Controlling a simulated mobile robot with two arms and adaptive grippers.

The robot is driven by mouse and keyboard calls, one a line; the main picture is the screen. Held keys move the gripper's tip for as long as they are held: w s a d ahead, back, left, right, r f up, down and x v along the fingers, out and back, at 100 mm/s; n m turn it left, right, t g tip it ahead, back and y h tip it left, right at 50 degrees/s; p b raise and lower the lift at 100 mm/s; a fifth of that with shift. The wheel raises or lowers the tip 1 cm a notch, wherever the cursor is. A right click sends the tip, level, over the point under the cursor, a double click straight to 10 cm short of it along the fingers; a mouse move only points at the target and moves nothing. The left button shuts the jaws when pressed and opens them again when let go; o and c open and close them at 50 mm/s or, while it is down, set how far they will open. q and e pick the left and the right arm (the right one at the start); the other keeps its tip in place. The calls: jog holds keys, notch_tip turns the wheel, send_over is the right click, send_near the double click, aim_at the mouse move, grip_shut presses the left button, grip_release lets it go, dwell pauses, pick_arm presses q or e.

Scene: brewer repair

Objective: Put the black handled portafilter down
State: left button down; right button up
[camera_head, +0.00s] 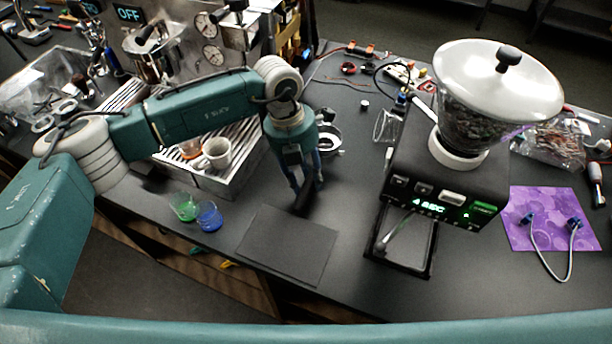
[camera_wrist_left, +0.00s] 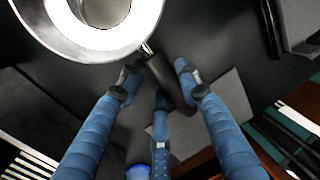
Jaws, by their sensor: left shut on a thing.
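The portafilter's metal basket (camera_head: 328,138) shows just right of my left gripper (camera_head: 306,184) in the head view. Its black handle (camera_head: 303,201) points toward the front of the counter. In the left wrist view the round metal basket (camera_wrist_left: 95,38) fills the upper left, and the dark handle (camera_wrist_left: 172,86) runs between the blue fingers of my left gripper (camera_wrist_left: 160,82). The gripper is shut on the handle. I cannot tell whether the portafilter touches the counter. My right gripper is not in view.
A dark square mat (camera_head: 285,247) lies in front of the gripper. A green cup (camera_head: 184,207) and a blue cup (camera_head: 209,217) stand left of it. The espresso machine (camera_head: 235,178) is behind left, with a white cup on it. The grinder (camera_head: 440,190) stands right.

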pick_arm(q)
jog(key=shift+f+b, duration=0.45)
jog(key=shift+b, duration=0.1)
jog(key=c, duration=1.2)
grip_release()
jog(key=shift+r, duration=0.15)
jog(key=shift+r+p, duration=0.6)
jog(key=shift+p, duration=0.1)
notch_tip(320, 180, up, 11)
jog(key=a+b, duration=0.2)
jog(key=b, duration=0.2)
jog(key=shift+w+r, duration=0.15)
jog(key=shift+w, duration=0.2)
jog(key=shift+a, duration=0.1)
